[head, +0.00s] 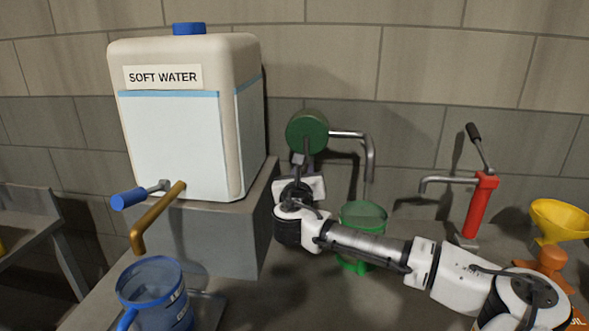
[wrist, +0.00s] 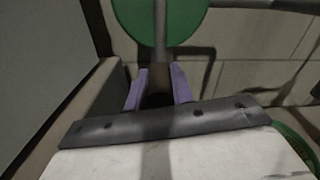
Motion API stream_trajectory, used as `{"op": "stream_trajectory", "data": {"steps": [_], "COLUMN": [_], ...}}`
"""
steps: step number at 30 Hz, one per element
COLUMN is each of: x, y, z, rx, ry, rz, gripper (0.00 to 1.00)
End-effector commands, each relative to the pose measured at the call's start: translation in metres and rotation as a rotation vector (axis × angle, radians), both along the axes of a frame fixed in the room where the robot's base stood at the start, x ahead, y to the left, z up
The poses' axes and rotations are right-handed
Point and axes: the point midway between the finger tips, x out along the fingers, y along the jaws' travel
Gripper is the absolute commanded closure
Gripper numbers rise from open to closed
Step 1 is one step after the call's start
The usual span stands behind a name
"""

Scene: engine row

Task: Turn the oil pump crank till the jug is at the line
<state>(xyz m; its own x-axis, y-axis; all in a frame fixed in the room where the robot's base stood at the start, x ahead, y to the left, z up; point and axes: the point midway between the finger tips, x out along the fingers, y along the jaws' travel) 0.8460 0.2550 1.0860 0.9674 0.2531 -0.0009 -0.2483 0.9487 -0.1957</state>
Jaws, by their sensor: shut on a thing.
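A round green pump drum (head: 307,132) stands before the wall, with a grey spout pipe (head: 371,160) bending down on its right. Its metal crank arm shows in the wrist view (wrist: 160,22) across the green disc and hangs downward. My gripper (head: 299,168) is at the lower end of the crank, shut on the dark crank handle (wrist: 157,74); its purple finger pads (wrist: 158,90) stand either side of it. A green jug (head: 364,217) stands under the spout, partly hidden behind my arm. I cannot make out its oil level or line.
A large SOFT WATER tank (head: 180,150) stands on a grey block (head: 210,238) at left, with a brass tap (head: 158,218) over a blue jug (head: 152,290). A red hand pump (head: 476,208), yellow funnel (head: 560,218) and orange container (head: 546,264) stand at right.

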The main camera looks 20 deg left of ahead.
Motion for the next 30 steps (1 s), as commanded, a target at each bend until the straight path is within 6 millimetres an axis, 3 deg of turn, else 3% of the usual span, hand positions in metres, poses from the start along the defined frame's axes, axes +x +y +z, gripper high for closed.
{"op": "stream_trajectory", "data": {"steps": [15, 30], "x": [0.008, 0.009], "y": [-0.027, -0.031], "z": [0.007, 0.009], "rx": [-0.338, -0.404], "ry": [-0.091, -0.109], "rz": [-0.006, -0.007], "gripper": [1.00, 1.00]}}
